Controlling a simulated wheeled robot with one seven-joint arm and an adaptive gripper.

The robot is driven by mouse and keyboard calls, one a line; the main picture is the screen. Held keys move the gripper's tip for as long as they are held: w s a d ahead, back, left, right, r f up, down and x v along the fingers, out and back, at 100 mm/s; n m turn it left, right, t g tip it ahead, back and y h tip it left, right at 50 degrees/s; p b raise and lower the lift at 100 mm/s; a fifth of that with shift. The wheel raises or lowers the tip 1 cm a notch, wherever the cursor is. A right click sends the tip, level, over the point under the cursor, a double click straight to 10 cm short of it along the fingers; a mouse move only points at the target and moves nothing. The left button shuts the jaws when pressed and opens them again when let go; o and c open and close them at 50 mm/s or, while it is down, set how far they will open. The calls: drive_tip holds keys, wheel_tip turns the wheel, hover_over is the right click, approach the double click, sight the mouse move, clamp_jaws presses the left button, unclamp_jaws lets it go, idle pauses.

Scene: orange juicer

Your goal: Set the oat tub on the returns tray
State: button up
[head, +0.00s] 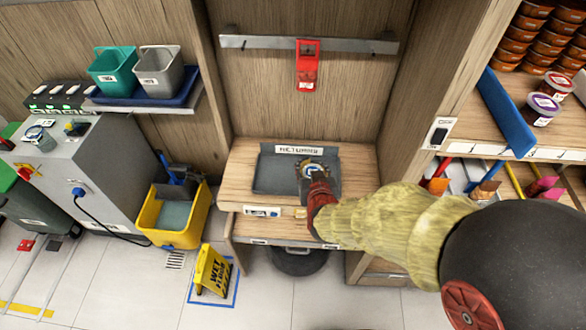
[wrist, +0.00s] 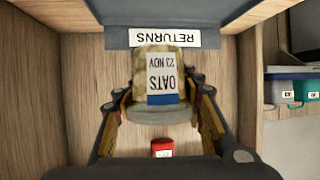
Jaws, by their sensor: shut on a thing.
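The oat tub (wrist: 160,112) is pale and patterned, with a white and blue label reading "OATS 23 NOV" upside down in the wrist view. My gripper (wrist: 157,100) is shut on it, with one finger on each side. In the head view my red gripper (head: 318,186) reaches over the returns tray and the tub (head: 309,170) shows just past its tip. The returns tray (head: 270,180) is dark grey and lies on the wooden counter, with a white label along its back edge. I cannot tell whether the tub touches the tray.
A red holder (head: 307,65) hangs on the rail above the counter. A wooden side panel (head: 400,90) and shelves with stacked tubs (head: 535,45) stand to the right. A yellow mop bucket (head: 177,222) and a wet-floor sign (head: 211,270) stand at left. The tray's left part is bare.

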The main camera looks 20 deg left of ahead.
drive_tip(key=w+a+f+b, duration=0.1)
drive_tip(key=w+a+f, duration=0.1)
drive_tip(key=w+a+f+b, duration=0.1)
drive_tip(key=w+a+f, duration=0.1)
drive_tip(key=w+f, duration=0.1)
drive_tip(key=w+a+f+b, duration=0.1)
drive_tip(key=w+a+f, duration=0.1)
drive_tip(key=w+f, duration=0.1)
drive_tip(key=shift+w+a+f, duration=0.2)
drive_tip(key=shift+w+a, duration=0.05)
drive_tip(key=shift+a, duration=0.15)
drive_tip(key=shift+w+a+f+b, duration=0.1)
drive_tip(key=shift+w+f+b, duration=0.05)
drive_tip(key=shift+f+b, duration=0.65)
drive_tip(key=shift+f, duration=0.9)
drive_tip(key=shift+f, duration=0.15)
drive_tip(key=o, duration=1.4)
drive_tip(key=shift+c, duration=0.2)
